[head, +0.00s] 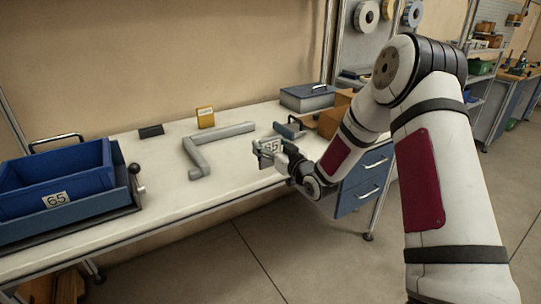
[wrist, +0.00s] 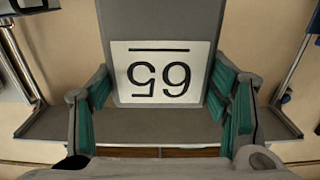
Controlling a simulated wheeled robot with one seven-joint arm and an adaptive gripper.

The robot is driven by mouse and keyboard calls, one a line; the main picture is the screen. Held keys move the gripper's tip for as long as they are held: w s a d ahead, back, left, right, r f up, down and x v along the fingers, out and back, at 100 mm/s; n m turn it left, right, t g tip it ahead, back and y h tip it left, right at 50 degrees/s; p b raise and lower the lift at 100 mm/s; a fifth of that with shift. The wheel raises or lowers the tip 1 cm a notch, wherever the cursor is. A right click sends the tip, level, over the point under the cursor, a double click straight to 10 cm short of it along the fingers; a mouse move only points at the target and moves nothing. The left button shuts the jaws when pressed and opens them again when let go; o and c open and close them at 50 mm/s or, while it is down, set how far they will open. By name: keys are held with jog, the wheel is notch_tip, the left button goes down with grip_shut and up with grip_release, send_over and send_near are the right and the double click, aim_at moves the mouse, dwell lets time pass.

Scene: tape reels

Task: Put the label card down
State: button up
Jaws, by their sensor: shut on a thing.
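The label card (head: 271,145) is white with a dark "65" and is at my gripper (head: 268,153), above the right part of the white workbench (head: 228,172). In the wrist view the label card (wrist: 160,73) appears upside down, with a line along its top edge and a grey backing behind it. The green-padded fingers of my gripper (wrist: 170,100) stand on either side of the backing. My gripper is shut on the label card. The exact contact between pads and card is hard to see.
A blue bin (head: 60,178) with its own "65" label stands at the left of the bench. A grey box (head: 307,97) is at the back right.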

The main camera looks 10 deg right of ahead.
aim_at(271, 166)
jog(key=shift+w+d+f, duration=0.15)
jog(key=shift+w+f, duration=0.05)
jog(key=shift+w, duration=0.15)
jog(key=shift+f, duration=1.6)
jog(key=shift+f, duration=0.15)
jog(key=o, duration=1.2)
jog(key=shift+c, duration=0.2)
jog(key=shift+s+r, duration=0.2)
jog(key=v, duration=1.1)
jog(key=shift+s, duration=0.35)
